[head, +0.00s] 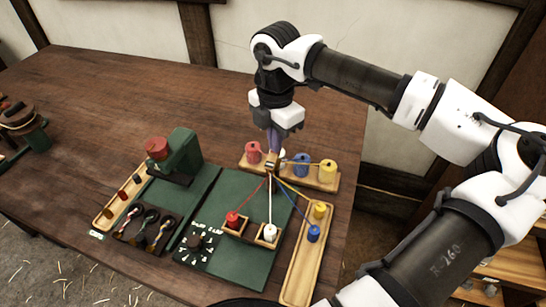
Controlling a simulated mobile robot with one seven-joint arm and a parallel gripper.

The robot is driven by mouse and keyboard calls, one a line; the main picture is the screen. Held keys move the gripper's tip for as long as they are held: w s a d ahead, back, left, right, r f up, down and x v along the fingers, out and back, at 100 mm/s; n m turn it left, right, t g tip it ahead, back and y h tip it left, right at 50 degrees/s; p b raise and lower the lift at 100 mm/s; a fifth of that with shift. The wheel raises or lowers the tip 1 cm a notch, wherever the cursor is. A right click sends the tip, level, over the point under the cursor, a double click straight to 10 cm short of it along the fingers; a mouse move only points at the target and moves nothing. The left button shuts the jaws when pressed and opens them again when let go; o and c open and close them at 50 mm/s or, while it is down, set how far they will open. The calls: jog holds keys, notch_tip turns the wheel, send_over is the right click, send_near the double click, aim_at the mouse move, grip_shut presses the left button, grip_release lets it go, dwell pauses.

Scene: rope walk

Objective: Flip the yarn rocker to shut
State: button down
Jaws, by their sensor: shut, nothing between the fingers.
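My gripper (272,157) points straight down over the back of the green board (228,190), its fingers shut and empty. Its tips are at a small brass-coloured piece (271,167) where red, white, blue and yellow yarns meet. I cannot tell whether they touch it. The yarn rocker is not clearly distinguishable; this piece may be it, and the fingers partly hide it. A black panel (186,258) with a dark round knob (197,241) and white markings lies on the front left of the green board.
A wooden rack (326,182) of coloured spools stands just behind my gripper. Red and white bobbins sit in small wooden boxes; yellow and blue ones sit in a long tray (301,265). A green stand (182,155) is left. The table's back left (130,90) is clear.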

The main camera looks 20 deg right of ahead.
jog(key=shift+f, duration=0.35)
jog(key=shift+r, duration=0.1)
notch_tip(320, 180, up, 8)
jog(key=p, duration=0.3)
dwell(0.5)
dwell(0.5)
